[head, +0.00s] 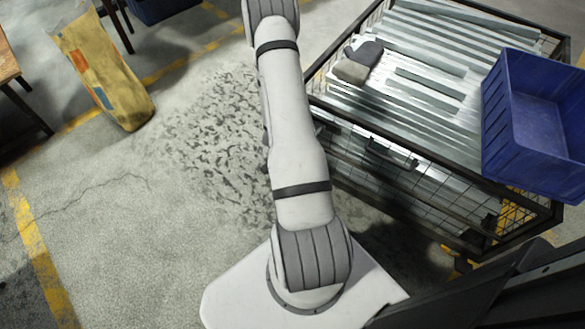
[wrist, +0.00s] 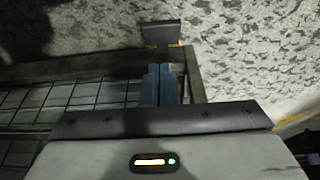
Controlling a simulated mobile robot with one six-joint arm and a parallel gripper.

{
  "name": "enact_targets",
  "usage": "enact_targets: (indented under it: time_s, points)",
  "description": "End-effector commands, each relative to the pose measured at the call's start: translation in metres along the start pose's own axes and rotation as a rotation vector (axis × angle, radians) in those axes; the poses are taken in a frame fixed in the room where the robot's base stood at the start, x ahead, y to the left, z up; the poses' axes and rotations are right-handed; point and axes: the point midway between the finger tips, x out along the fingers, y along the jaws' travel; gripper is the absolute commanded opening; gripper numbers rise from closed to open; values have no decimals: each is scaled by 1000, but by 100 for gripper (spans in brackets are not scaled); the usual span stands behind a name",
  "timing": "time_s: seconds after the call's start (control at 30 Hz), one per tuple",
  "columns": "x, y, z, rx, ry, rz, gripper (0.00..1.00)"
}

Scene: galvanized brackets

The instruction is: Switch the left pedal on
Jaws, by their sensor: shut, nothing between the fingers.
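My gripper (wrist: 162,72) shows in the wrist view, its two blue-grey fingers closed together with nothing between them. The fingertips point up the picture at the corner of a dark metal frame. Just beyond them is a flat dark plate (wrist: 162,34) with a thin orange-brown lower edge, sticking out past the frame over the floor. It looks like a pedal; I cannot tell whether it is the left one or how it is set. A small gap seems to lie between fingertips and plate, but contact is unclear. The head view does not show my gripper.
A wire-mesh cage (head: 400,165) full of galvanized strips stands to the right, with gloves (head: 357,62) on the strips and a blue bin (head: 535,125) at its right corner. A yellow sack (head: 100,65) stands at upper left. The stained concrete floor between is clear.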

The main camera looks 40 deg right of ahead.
Motion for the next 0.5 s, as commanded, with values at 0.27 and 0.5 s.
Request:
enact_targets:
  time_s: [0.27, 0.5]
  points:
    - [42, 0, 2, -1, -2, 1, 0]
    - [82, 0, 2, 0, -2, 1, 0]
